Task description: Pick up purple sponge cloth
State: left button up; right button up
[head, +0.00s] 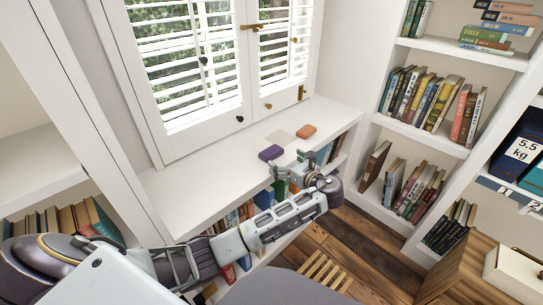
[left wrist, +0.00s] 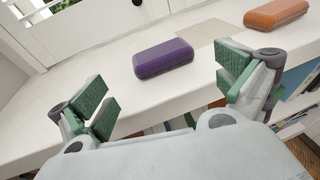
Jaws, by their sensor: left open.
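The purple sponge cloth (head: 271,152) lies on the white window shelf (head: 215,165). In the left wrist view the purple sponge cloth (left wrist: 163,58) is a rounded block, ahead of my fingers and between their directions, apart from both. My left gripper (head: 286,176) is at the front edge of the shelf, on the near side of the cloth. In the left wrist view my left gripper (left wrist: 168,90) is open and empty, with green pads spread wide. My right gripper is not in view.
An orange block (head: 306,131) lies on the shelf to the right of the cloth; it also shows in the left wrist view (left wrist: 275,13). A flat beige square (head: 281,137) lies between them. Shuttered windows (head: 190,60) stand behind. Books fill shelves below and at right.

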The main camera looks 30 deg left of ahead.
aim_at(275, 153)
pick_arm(q)
jog(key=shift+x, duration=1.25)
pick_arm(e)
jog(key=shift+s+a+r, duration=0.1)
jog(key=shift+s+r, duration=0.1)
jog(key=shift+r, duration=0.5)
pick_arm(q)
jog(key=shift+w+a+b, duration=0.1)
jog(key=shift+a+b, duration=0.05)
jog(key=shift+b, duration=0.2)
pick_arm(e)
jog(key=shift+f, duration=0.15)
